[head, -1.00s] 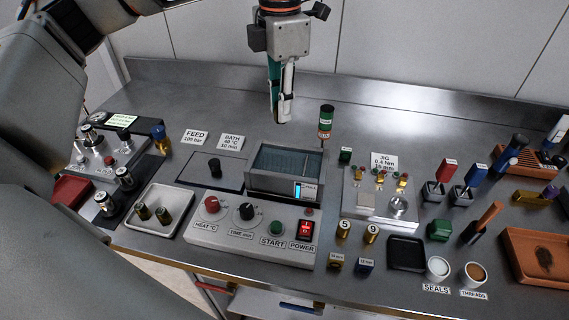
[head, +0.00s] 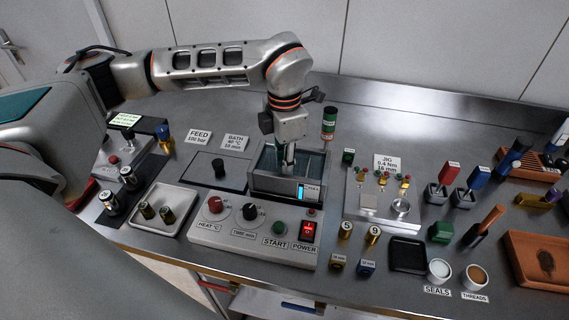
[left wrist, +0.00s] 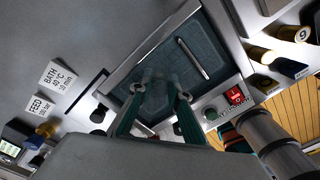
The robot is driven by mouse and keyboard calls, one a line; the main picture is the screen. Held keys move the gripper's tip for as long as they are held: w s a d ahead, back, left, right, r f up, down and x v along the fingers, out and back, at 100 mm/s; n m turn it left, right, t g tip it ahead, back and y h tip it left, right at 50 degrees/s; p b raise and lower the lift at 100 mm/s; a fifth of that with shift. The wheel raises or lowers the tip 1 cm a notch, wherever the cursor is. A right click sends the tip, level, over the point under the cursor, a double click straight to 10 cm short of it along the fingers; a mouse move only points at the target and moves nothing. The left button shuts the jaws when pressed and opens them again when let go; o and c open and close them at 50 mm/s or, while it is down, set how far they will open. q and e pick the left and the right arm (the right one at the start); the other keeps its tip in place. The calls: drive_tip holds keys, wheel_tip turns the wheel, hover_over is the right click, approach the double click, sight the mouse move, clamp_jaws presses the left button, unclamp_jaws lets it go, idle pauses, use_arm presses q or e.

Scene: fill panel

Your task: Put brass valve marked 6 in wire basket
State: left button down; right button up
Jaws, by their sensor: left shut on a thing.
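My left gripper (head: 289,160) points down into the open bath tank (head: 262,183) on the control unit. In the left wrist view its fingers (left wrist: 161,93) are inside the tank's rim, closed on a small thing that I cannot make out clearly. A slim pale bar (left wrist: 193,58) lies in the tank beside the fingers. I cannot tell a wire basket apart from the dark tank interior. No number 6 is readable. Brass pieces marked 5 (head: 346,230) and 9 (head: 373,235) stand right of the control unit. My right gripper is not in view.
A pale tray (head: 180,195) with two dark brass pieces is left of the control panel (head: 255,245). A black tray (head: 408,255) at the front is empty.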

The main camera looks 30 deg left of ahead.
use_arm(q)
drive_tip(key=shift+f, duration=0.15)
drive_tip(key=shift+f, duration=0.1)
drive_tip(key=c, duration=2.2)
unclamp_jaws()
drive_tip(key=shift+o, duration=0.2)
wheel_tip(320, 180, up, 12)
drive_tip(key=b, duration=0.1)
